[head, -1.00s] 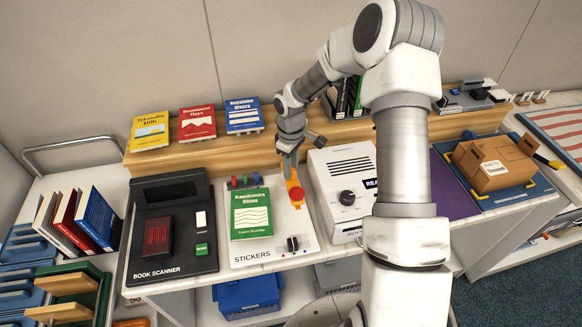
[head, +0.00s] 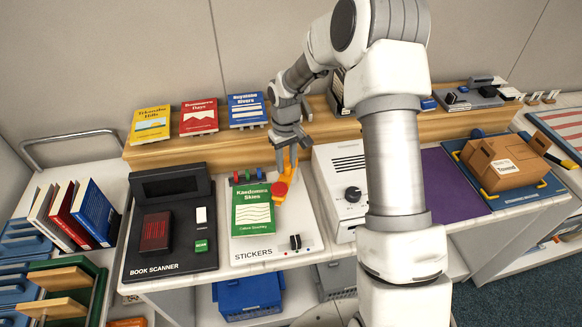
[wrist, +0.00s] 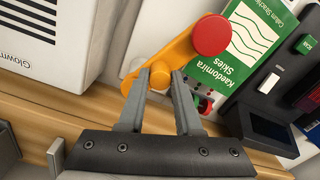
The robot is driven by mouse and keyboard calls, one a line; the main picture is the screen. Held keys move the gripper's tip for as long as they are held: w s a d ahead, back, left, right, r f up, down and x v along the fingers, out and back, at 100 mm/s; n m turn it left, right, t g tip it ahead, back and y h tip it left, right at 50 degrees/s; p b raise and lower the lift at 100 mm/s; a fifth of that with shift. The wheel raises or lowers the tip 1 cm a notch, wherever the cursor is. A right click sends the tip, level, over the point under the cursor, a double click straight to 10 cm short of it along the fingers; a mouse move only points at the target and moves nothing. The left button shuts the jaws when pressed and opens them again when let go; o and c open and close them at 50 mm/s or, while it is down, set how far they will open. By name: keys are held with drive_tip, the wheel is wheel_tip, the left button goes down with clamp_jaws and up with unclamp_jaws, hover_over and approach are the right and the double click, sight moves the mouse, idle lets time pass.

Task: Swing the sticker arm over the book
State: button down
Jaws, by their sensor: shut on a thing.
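The sticker arm is an orange bar (wrist: 182,50) with a round red knob (wrist: 211,35) at its free end. In the head view the red knob (head: 280,188) is at the right edge of the green book (head: 252,212), "Kaedomira Skies", which lies on the white STICKERS board (head: 290,222). In the wrist view the knob partly overlaps the near edge of the book (wrist: 258,45). My gripper (wrist: 160,76) is shut on the orange bar near the end away from the knob. In the head view my gripper (head: 287,160) hides part of the bar.
A black book scanner (head: 168,230) stands left of the board and a white machine with a dial (head: 345,190) stands close on its right. A wooden shelf with books (head: 198,117) runs along the back.

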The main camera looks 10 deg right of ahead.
drive_tip(key=m, duration=0.1)
drive_tip(key=w+a+m+b, duration=0.1)
drive_tip(key=m, duration=0.1)
drive_tip(key=shift+a, duration=0.2)
drive_tip(key=shift+w+a+m+b, duration=0.2)
drive_tip(key=shift+m+b, duration=0.1)
drive_tip(key=shift+m, duration=0.35)
drive_tip(key=shift+w+a+m+b, duration=0.15)
drive_tip(key=shift+m+b, duration=0.15)
drive_tip(key=shift+m, duration=0.35)
drive_tip(key=c, duration=0.6)
unclamp_jaws()
wheel_tip(320, 180, up, 18)
drive_tip(key=shift+f, duration=0.25)
